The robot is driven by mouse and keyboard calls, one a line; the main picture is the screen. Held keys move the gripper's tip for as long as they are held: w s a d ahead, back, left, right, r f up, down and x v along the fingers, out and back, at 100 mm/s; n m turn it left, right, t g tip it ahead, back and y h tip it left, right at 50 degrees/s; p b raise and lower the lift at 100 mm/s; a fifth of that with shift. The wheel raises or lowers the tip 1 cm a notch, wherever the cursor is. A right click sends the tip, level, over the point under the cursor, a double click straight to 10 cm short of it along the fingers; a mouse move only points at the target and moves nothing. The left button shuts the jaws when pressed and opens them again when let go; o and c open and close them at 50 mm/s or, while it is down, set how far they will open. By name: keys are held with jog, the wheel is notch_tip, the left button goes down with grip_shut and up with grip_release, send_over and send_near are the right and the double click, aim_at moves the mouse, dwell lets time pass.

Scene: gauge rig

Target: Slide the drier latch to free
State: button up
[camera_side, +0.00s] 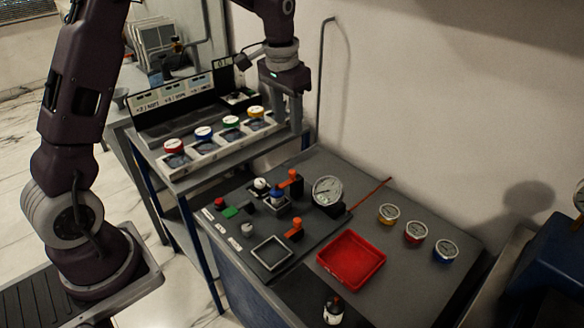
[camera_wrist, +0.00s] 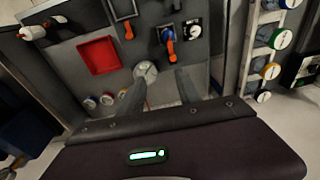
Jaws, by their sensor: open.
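My gripper (camera_side: 288,125) is open and empty, pointing down, in front of the right end of the gauge rack. In the wrist view its two fingers (camera_wrist: 158,84) stand apart, with the round dial gauge (camera_wrist: 146,70) beyond them. No part is clearly readable as the drier latch. The grey panel (camera_side: 262,222) carries two orange handles (camera_side: 292,180) (camera_side: 295,228), a blue fitting (camera_side: 277,196), a white-topped black knob (camera_side: 261,185), and red and green buttons. A small black unit (camera_side: 241,97) stands behind the rack, partly hidden; its details are too small to tell.
A rack (camera_side: 215,150) holds several coloured-rim gauges, with display boxes behind. A red tray (camera_side: 352,262) sits on the bench. Loose gauges (camera_side: 415,232) lie to its right. A thin red rod (camera_side: 372,193) and a small bottle (camera_side: 334,310) are nearby. A tall grey pipe (camera_side: 321,80) rises by the wall.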

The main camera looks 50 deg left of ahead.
jog(key=g, duration=0.1)
send_over(292, 171)
notch_tip(292, 171, down, 12)
jog(key=shift+s+d+r, duration=0.1)
notch_tip(292, 171, down, 8)
jog(key=shift+r, duration=0.15)
jog(key=shift+c, duration=0.2)
grip_shut()
